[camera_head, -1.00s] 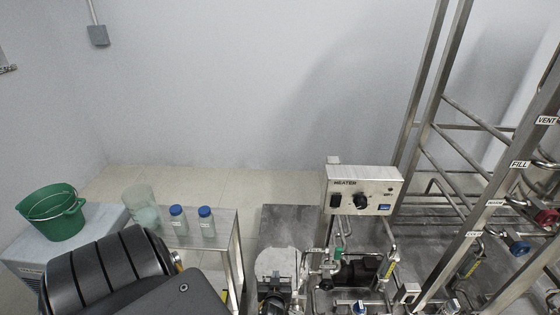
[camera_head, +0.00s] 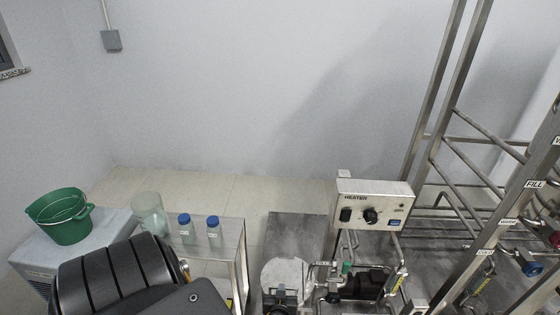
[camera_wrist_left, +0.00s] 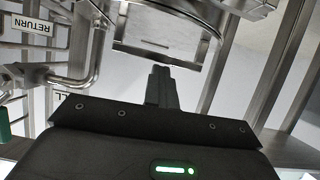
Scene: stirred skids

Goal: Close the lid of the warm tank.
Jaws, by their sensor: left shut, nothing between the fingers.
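In the left wrist view, my left gripper (camera_wrist_left: 162,85) is shut and empty, its dark fingers together. Beyond the fingertips is a round shiny steel vessel (camera_wrist_left: 175,18), possibly the warm tank, with a flat steel bracket below its rim. I cannot tell whether the fingers touch it or how its lid stands. In the head view, a dark gripper-like part (camera_head: 280,296) shows at the bottom edge, over a pale round disc (camera_head: 284,270); whether that disc is a lid is unclear. My right gripper is not in view.
The heater box (camera_head: 372,205) stands right of the disc, beside pipework and a steel frame (camera_head: 440,110). The back floor (camera_head: 240,190) is clear.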

